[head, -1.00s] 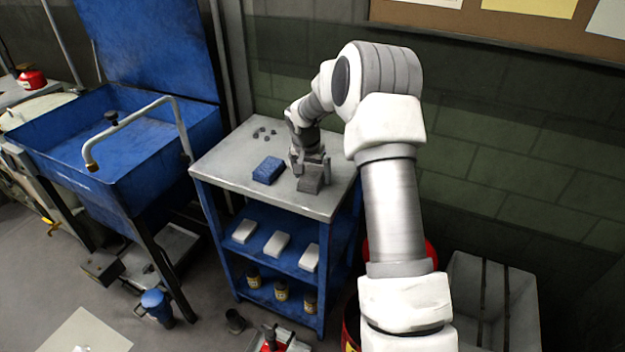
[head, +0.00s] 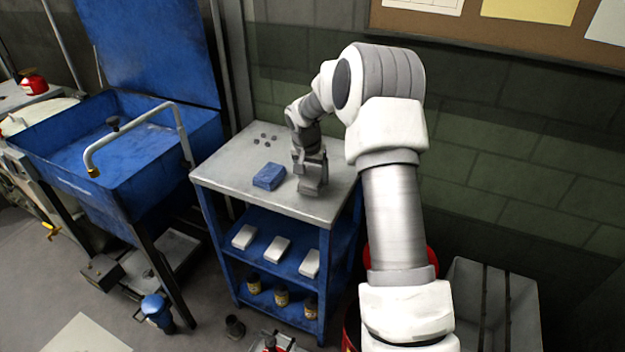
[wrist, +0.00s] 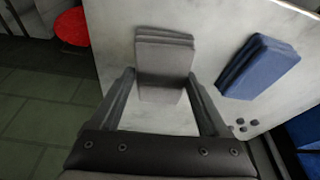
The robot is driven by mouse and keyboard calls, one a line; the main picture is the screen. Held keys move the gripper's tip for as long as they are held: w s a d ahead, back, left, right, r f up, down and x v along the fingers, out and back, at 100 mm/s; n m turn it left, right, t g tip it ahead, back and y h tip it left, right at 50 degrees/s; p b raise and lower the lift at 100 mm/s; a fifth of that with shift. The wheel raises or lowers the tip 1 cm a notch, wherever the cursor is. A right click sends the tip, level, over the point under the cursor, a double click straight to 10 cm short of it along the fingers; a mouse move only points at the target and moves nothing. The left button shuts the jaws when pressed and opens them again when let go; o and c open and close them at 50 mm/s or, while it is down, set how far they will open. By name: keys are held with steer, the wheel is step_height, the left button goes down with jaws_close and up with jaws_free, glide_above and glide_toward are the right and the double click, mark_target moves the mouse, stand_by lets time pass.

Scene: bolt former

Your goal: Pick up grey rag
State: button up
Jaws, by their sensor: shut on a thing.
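The grey rag (head: 312,187) is a folded, layered block at the cart's top right. In the wrist view the rag (wrist: 164,62) lies between my two fingertips. My gripper (head: 311,174) points down and is shut on the rag; its fingers also show in the wrist view (wrist: 160,82), one on each side of the rag. I cannot tell whether the rag is clear of the cart top. The arm comes in from the right and the wrist partly covers the rag's far side in the head view.
A blue folded rag (head: 268,176) lies left of my gripper on the grey cart top (head: 225,170). Several small dark pieces (head: 265,139) lie behind it. White blocks (head: 277,249) and cans (head: 281,295) fill the lower shelves. A blue sink (head: 125,160) stands left.

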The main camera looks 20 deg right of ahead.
mark_target(316, 175)
steer(key=r, duration=0.3)
steer(key=shift+s+d, duration=0.25)
steer(key=shift+s, duration=0.05)
steer(key=s+d+r, duration=0.6)
steer(key=s, duration=0.2)
steer(key=shift+s+d+r+p, duration=0.15)
steer(key=shift+s+d+p, duration=0.15)
steer(key=shift+d+p, duration=0.05)
